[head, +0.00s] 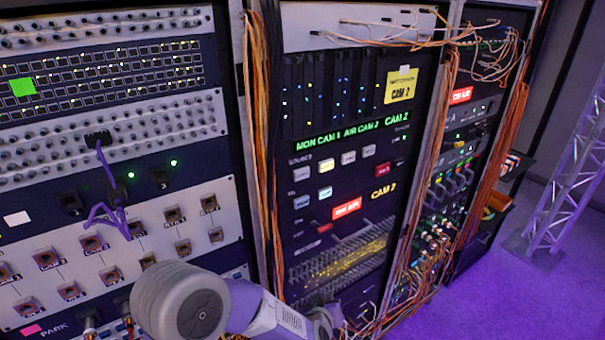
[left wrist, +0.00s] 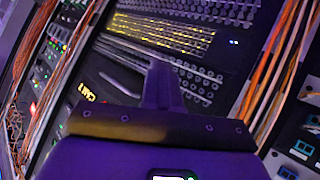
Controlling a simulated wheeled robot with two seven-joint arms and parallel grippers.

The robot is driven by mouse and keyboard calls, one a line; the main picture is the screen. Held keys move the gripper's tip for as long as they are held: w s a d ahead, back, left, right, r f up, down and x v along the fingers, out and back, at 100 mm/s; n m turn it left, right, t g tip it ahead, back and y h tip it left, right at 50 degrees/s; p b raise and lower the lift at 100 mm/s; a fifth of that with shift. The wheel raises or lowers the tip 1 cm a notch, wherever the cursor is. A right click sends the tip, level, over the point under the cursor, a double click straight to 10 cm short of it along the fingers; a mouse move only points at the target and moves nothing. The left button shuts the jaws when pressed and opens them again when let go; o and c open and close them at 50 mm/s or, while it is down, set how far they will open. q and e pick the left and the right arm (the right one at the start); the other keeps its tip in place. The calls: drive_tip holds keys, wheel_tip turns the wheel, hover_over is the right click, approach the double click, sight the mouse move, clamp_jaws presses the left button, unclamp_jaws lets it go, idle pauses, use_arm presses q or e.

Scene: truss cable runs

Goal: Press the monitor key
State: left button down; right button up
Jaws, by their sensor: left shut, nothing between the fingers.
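The key panel (head: 340,185) is in the middle rack in the head view. It has a row of small keys, including a lit cream key (head: 326,165), white keys and a dark red key (head: 383,171). Below is another row with a pale lit key (head: 325,193). Labels are too small to tell which is the monitor key. A green display (head: 350,134) above reads MON CAM 1 AIR CAM 2. My left gripper (head: 326,322) is low in front of the rack, below the keys, partly cut off. In the left wrist view its fingers (left wrist: 161,80) are shut and empty.
A yellow-lit patch panel (head: 340,262) sits below the keys. Orange cable bundles (head: 262,150) run down both sides of the middle rack. A left rack (head: 110,240) has square buttons and a purple cable (head: 103,185). A truss (head: 570,190) stands right on open floor.

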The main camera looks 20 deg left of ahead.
sight(302, 203)
use_arm(q)
wheel_tip(302, 203, up, 23)
drive_tip(key=n+t+y+p, duration=0.2)
drive_tip(key=t+p, duration=0.1)
drive_tip(key=p, duration=0.4)
drive_tip(key=shift+w+a+p, duration=0.2)
drive_tip(key=shift+w+p, duration=0.15)
drive_tip(key=shift+w, duration=0.1)
use_arm(e)
wheel_tip(302, 203, up, 10)
drive_tip(key=shift+f, duration=0.25)
use_arm(q)
drive_tip(key=w+a+b, duration=0.1)
drive_tip(key=w+a, duration=0.4)
drive_tip(key=a, duration=0.2)
drive_tip(key=shift+w, duration=0.25)
use_arm(e)
drive_tip(key=shift+f, duration=0.7)
use_arm(q)
drive_tip(key=shift+w+a, duration=0.1)
drive_tip(key=shift+a, duration=0.05)
drive_tip(key=shift+w+a, duration=0.15)
drive_tip(key=shift+a, duration=0.05)
